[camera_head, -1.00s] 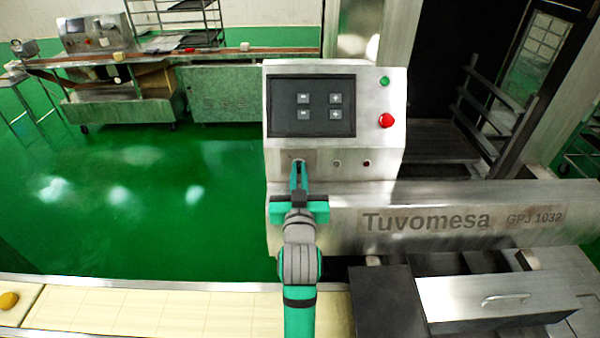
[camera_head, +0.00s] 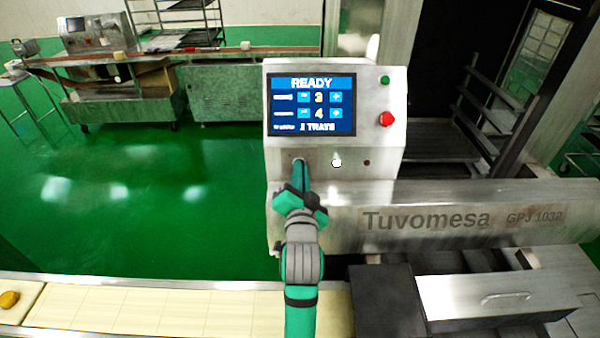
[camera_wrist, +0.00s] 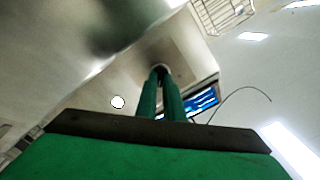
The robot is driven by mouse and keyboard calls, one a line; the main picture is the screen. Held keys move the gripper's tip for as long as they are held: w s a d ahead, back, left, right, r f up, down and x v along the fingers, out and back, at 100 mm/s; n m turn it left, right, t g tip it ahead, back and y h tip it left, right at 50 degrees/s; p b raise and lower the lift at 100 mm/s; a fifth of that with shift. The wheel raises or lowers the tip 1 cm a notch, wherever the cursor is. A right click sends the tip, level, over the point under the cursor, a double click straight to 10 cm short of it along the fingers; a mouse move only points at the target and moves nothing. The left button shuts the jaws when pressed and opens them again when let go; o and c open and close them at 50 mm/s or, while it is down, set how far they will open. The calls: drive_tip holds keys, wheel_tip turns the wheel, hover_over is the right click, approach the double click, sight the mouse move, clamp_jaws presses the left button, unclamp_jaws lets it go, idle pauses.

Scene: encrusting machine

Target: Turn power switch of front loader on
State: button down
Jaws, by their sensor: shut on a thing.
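The front loader's control box (camera_head: 390,152) stands at the middle of the head view. Its screen (camera_head: 311,104) is lit blue and reads READY, with the numbers 3 and 4. A white lamp (camera_head: 337,162) glows below the screen. My gripper (camera_head: 299,170) is at the lower left of the panel, shut on the power switch. In the wrist view, my gripper's two green fingers (camera_wrist: 161,82) close together at the small dark knob of the power switch (camera_wrist: 159,70). The fingers hide most of the switch. My gripper looks rolled compared with before.
A green button (camera_head: 384,80) and a red knob (camera_head: 387,119) sit right of the screen. The Tuvomesa machine body (camera_head: 540,222) extends right. A pale conveyor (camera_head: 150,313) runs along the front. Green floor (camera_head: 130,200) is open at left.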

drive_tip(key=shift+d+f+m, duration=0.1)
drive_tip(key=shift+m, duration=0.2)
drive_tip(key=shift+w, duration=0.1)
drive_tip(key=shift+d, duration=0.15)
drive_tip(key=c, duration=1.9)
unclamp_jaws()
drive_tip(key=shift+o, duration=0.2)
drive_tip(key=shift+a, duration=0.25)
drive_tip(key=s, duration=1.1)
